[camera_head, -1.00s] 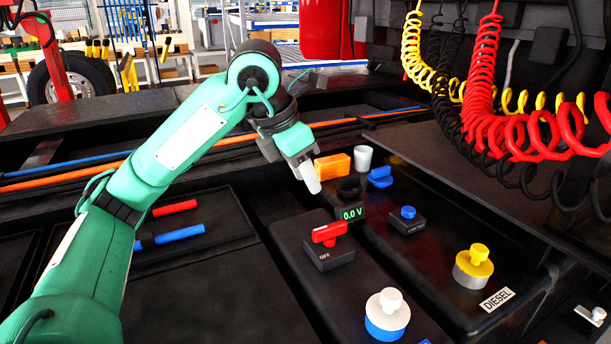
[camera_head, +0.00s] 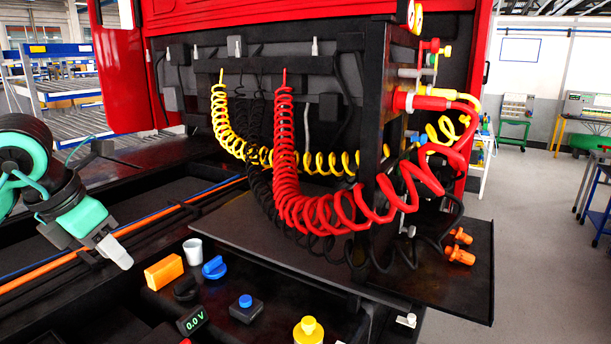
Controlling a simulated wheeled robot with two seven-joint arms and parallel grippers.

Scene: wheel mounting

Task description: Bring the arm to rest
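My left arm comes in at the left edge of the head view, green with black joints. Its gripper (camera_head: 115,251) points down and to the right, above the dark truck deck and left of the orange block. The pale fingertip end looks narrow and I see no object in it, but I cannot tell whether the fingers are parted. My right arm and gripper are not in view.
An orange block (camera_head: 164,271), white cup (camera_head: 193,251), blue cap (camera_head: 214,267), voltmeter (camera_head: 193,321), blue-knobbed box (camera_head: 246,308) and yellow cap (camera_head: 308,331) are on the deck. Red coiled hoses (camera_head: 288,165) hang beyond. Floor at the right (camera_head: 535,220) is open.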

